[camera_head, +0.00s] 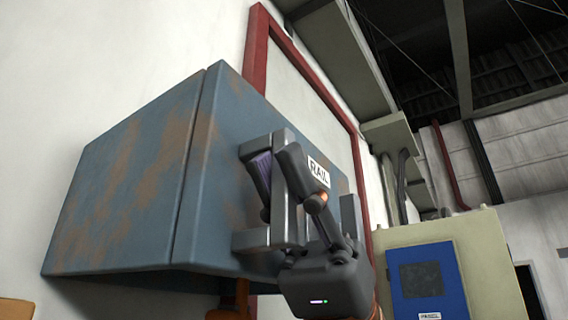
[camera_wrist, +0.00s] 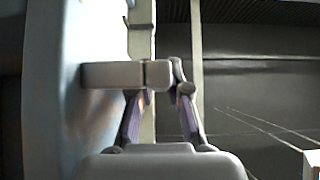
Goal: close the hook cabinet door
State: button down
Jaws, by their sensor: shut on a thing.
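The hook cabinet (camera_head: 130,190) is a blue-grey, rust-patched box on the white wall in the head view. A grey bar handle (camera_head: 252,240) stands out from the door. My gripper (camera_head: 272,180) is shut on this handle, its fingers on either side of the bar. In the wrist view, the handle (camera_wrist: 110,76) juts from the door (camera_wrist: 50,90) at left, by the fingers of my gripper (camera_wrist: 160,112). The cabinet's inside is hidden.
A blue panel box (camera_head: 428,280) on a cream cabinet (camera_head: 480,240) stands at the lower right. A red frame (camera_head: 257,45) runs on the wall behind the cabinet. Grey ducts hang above. Open space shows right of my gripper in the wrist view.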

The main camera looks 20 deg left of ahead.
jog(key=shift+a, duration=0.2)
jog(key=c, duration=1.1)
grip_release()
jog(key=shift+f, duration=0.1)
jog(key=shift+w+d+f, duration=0.5)
jog(key=shift+w+f, duration=0.05)
jog(key=shift+w, duration=1.85)
jog(key=shift+w+d+f, duration=0.5)
jog(key=shift+w+f, duration=0.05)
jog(key=shift+w, duration=1.8)
jog(key=shift+w+d+f, duration=0.5)
jog(key=shift+w+f, duration=0.05)
jog(key=shift+w, duration=1.85)
